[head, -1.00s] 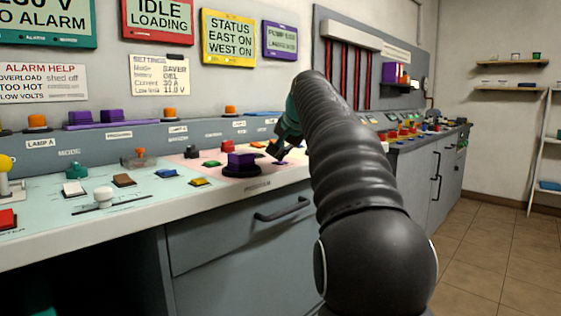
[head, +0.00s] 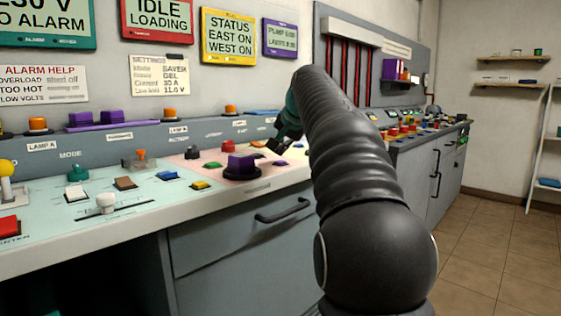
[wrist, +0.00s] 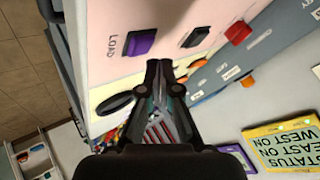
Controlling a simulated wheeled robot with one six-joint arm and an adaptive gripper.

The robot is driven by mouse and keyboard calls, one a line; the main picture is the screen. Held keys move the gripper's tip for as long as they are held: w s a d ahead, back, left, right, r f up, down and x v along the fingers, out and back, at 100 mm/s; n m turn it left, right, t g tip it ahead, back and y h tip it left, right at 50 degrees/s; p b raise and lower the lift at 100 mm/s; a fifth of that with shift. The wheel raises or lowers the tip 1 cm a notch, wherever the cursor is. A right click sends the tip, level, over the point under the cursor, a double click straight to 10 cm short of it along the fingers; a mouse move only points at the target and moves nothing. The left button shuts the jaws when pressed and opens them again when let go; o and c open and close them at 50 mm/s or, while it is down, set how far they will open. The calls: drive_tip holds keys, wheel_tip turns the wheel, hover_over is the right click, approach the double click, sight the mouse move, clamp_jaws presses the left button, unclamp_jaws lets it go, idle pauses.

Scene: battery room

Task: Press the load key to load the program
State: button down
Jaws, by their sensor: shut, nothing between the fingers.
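The load key is a purple block (wrist: 140,41) beside the printed word LOAD on the pale pink panel, shown in the wrist view. My gripper (wrist: 163,68) is shut and empty, its tips close to that key in the picture, just below and right of it. I cannot tell the exact gap, but I see no clear contact. In the head view my gripper (head: 275,146) is over the right part of the console, partly hidden by my arm. I cannot pick out the load key surely there.
A large purple knob (head: 241,167) stands near the console's front edge, with yellow (head: 200,185) and blue (head: 168,175) keys to its left. In the wrist view a black key (wrist: 195,37) and a red one (wrist: 238,32) are close by. A wall stands behind the console.

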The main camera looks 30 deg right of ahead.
sight(281, 161)
drive_tip(key=shift+r+p, duration=2.45)
drive_tip(key=shift+r, duration=0.05)
